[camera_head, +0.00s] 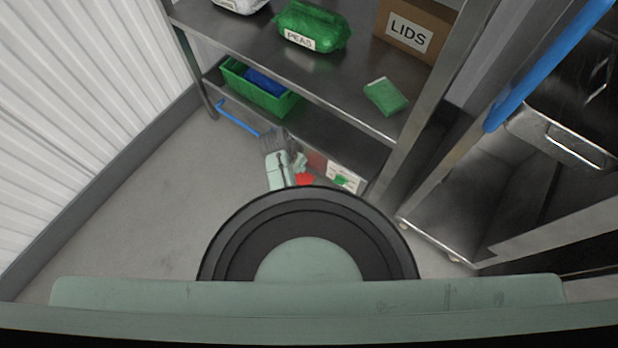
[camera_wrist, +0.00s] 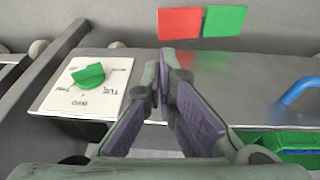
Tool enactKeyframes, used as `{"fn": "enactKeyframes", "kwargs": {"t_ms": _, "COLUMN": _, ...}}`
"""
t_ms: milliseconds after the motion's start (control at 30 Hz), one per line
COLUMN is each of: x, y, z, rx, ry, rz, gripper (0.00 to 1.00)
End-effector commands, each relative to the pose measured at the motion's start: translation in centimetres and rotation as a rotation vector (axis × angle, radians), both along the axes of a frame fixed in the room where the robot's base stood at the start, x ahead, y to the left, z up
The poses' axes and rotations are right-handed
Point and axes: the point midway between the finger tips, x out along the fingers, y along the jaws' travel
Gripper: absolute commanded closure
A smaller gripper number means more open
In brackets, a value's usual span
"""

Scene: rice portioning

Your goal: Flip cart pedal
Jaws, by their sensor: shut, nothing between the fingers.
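A two-coloured pedal shows at the top of the wrist view, with a red half (camera_wrist: 182,23) and a green half (camera_wrist: 225,20) side by side, low over the grey floor. In the head view, a small red patch (camera_head: 305,179) beside my arm appears to be its red half; the green half cannot be made out there. My gripper (camera_wrist: 164,72) is shut and empty. Its fingertips lie just below the red half in the wrist picture, and no contact with the pedal can be seen.
A white dial plate (camera_wrist: 85,88) with a green knob is fixed to the metal edge beside my gripper. A blue rail (camera_head: 550,65) rises at right. Floor at left is clear.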

Motion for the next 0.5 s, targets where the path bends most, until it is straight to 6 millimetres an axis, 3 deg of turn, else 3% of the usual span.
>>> {"fn": "enactKeyframes", "kwargs": {"t_ms": 267, "x": 0.3, "y": -0.3, "z": -1.2, "rx": 0.000, "ry": 0.000, "rz": 0.001, "gripper": 1.00}}
{"fn": "enactKeyframes", "kwargs": {"t_ms": 500, "x": 1.2, "y": -1.3, "z": -5.8, "rx": 0.000, "ry": 0.000, "rz": 0.001, "gripper": 1.00}}
